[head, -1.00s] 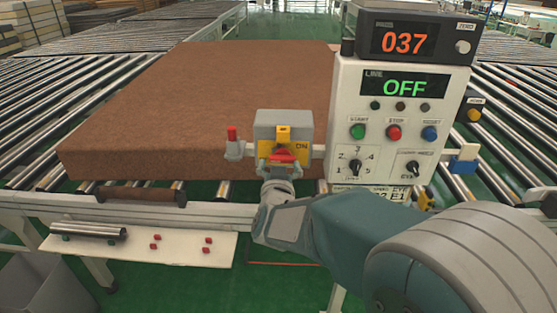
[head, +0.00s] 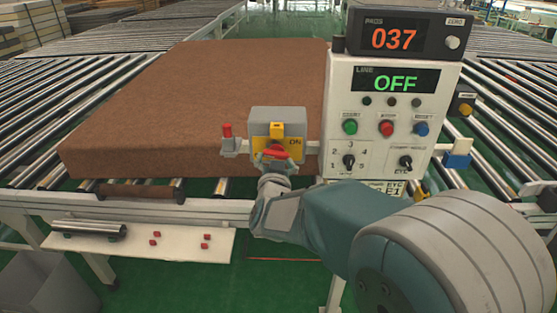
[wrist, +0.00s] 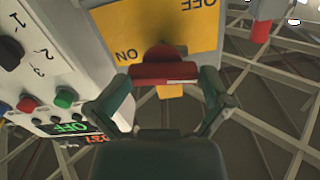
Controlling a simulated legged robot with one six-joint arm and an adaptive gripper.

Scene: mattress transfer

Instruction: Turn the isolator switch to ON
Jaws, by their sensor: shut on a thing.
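The isolator switch is a grey box (head: 290,117) with a yellow plate (head: 296,153) and a red handle (head: 275,152). It stands on the rail in front of the brown mattress. My gripper (head: 271,163) reaches up to the handle from below. In the wrist view, my gripper (wrist: 165,84) is shut on the red handle (wrist: 165,72), one finger at each end. The yellow plate (wrist: 190,25) appears upside down there, with OFF at the top and ON at the left. My gripper partly hides the handle in the head view, so its exact angle is unclear.
The control panel (head: 388,105) stands close to the right of the switch; its line display reads OFF. A red-topped post (head: 227,135) stands left of the switch. The brown mattress (head: 190,100) lies on rollers behind. A white shelf (head: 185,243) holds a metal roller and red pieces.

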